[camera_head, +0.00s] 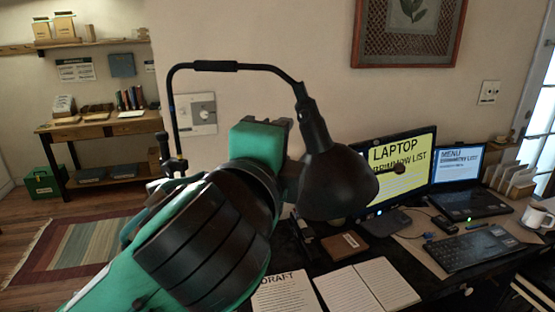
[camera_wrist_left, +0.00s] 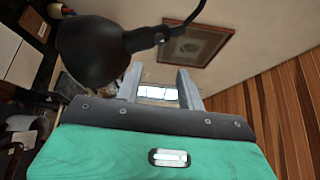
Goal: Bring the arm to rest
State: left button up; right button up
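My left arm rises from the lower left in the head view, in front of the desk. My left gripper (camera_head: 280,124) is raised beside the black desk lamp (camera_head: 338,180), partly hidden behind my own green wrist. In the left wrist view my left gripper (camera_wrist_left: 160,76) has its two grey fingers apart, with nothing between them. The lamp's head (camera_wrist_left: 92,52) is close to the left finger in that view; whether they touch I cannot tell. My right gripper is in neither view.
The desk holds an open notebook (camera_head: 367,288), a monitor (camera_head: 400,160), a laptop (camera_head: 460,172), a keyboard (camera_head: 472,248) and a white mug (camera_head: 537,218). A framed picture (camera_head: 409,32) hangs on the wall.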

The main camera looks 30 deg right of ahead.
pick_arm(q)
jog(key=shift+s+a, duration=0.4)
jog(key=shift+a, duration=0.05)
